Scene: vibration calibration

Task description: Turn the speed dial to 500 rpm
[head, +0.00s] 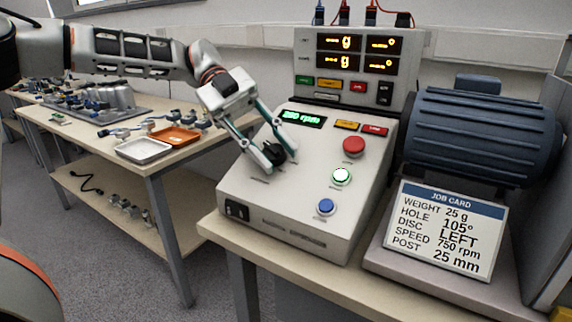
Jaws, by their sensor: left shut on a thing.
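The black speed dial (274,154) sits on the sloping top of the pale control box (260,196). My left gripper (268,160) reaches down from the upper left and is shut on the dial, with one finger on each side, partly hiding it. A green-lit display (304,115) above the dial shows a low rpm value; its first digit looks like a 2, but the exact number is blurred. The job card (443,230) at the right reads speed 750 rpm. My right gripper is not in view.
A readout unit (347,68) stands behind the box and a blue motor (480,130) at the right. A side table (165,164) holds trays and parts.

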